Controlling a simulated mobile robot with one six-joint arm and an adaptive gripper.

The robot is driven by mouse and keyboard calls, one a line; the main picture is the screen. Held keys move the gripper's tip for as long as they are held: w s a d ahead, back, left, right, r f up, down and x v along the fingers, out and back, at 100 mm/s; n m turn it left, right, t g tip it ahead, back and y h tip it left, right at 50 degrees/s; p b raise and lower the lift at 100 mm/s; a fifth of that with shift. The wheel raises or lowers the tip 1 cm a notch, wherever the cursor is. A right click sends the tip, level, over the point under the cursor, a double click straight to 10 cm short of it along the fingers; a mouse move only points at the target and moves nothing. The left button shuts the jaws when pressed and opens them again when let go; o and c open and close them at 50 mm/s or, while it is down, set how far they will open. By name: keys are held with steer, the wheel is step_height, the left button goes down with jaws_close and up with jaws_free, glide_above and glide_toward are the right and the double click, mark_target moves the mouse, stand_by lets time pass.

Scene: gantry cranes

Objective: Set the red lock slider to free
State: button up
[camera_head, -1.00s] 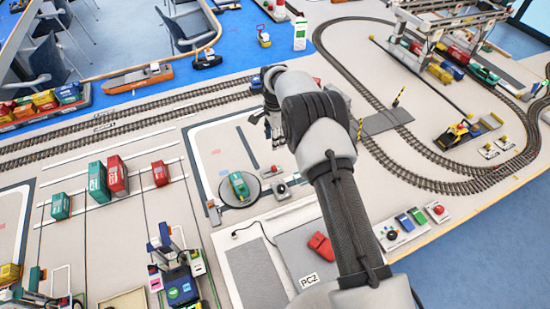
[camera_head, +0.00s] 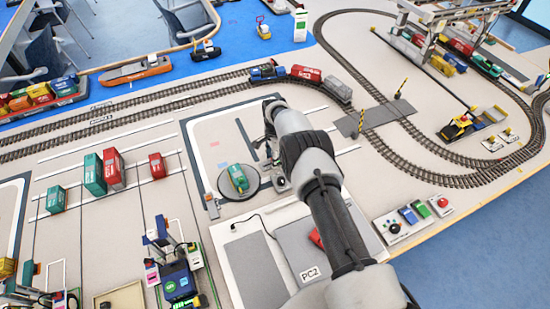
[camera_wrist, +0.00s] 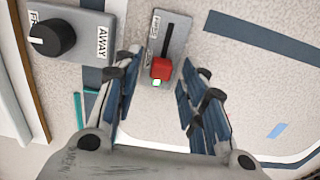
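The red lock slider (camera_wrist: 161,68) is a small red block on a grey plate (camera_wrist: 174,36) with a dark straight slot. It sits at the lower end of the slot in the wrist view. Small labels stand beside the slot, too blurred to read surely. A small white and green spot shows just below the block. My gripper (camera_wrist: 160,78) is open, with one finger on each side of the slider and visible gaps to it. In the head view my gripper (camera_head: 266,155) is low beside the turntable, and the slider is hidden there.
A black knob (camera_wrist: 53,38) on a grey plate marked AWAY is left of the slider. A turntable with a green vehicle (camera_head: 238,178) is left of my gripper.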

steer(key=shift+c, duration=0.3)
jaws_close()
stand_by(0.5)
